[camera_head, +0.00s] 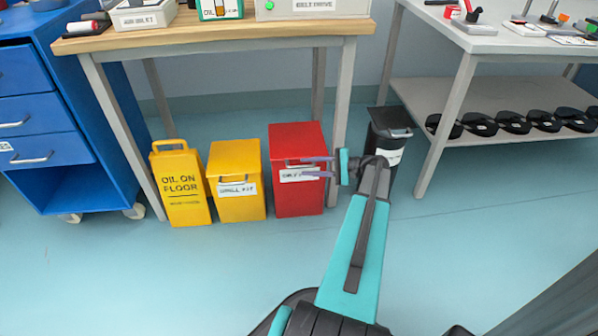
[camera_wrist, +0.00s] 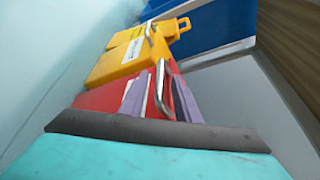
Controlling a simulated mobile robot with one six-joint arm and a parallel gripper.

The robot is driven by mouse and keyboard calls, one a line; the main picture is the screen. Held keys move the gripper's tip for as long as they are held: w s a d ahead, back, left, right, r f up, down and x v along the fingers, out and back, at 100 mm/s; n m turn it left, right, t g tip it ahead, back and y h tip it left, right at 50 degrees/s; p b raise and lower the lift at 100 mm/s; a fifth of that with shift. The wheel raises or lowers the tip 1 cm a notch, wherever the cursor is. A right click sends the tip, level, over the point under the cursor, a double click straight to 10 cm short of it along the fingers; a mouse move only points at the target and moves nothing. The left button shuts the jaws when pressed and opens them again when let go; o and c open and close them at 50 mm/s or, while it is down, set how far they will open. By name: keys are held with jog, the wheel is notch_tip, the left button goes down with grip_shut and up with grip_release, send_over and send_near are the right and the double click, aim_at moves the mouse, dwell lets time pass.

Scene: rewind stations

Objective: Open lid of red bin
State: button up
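The red bin (camera_head: 298,140) stands on the floor under the wooden workbench, with its lid down. It has a white label on its front and a metal bar handle at the lid's front edge. My gripper (camera_head: 306,166) is at the bin's front right, level with the handle. In the wrist view the red bin (camera_wrist: 98,100) shows beyond the gripper. Its silver handle (camera_wrist: 160,90) lies between my two purple fingers (camera_wrist: 158,96), which stand apart. I cannot tell whether either finger touches the handle.
A yellow bin (camera_head: 236,190) and a yellow "oil on floor" sign (camera_head: 182,187) stand left of the red bin. A black bin (camera_head: 385,150) stands to the right, behind my arm. A bench leg (camera_head: 342,100) is close by. The floor in front is clear.

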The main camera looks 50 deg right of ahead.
aim_at(303, 166)
jog(key=shift+b+x, duration=0.35)
jog(key=shift+x, duration=1.3)
grip_shut()
jog(key=shift+s+a, duration=0.1)
jog(key=shift+a, duration=0.4)
jog(key=shift+d, duration=0.2)
jog(key=shift+d+r, duration=0.15)
jog(key=shift+r, duration=0.05)
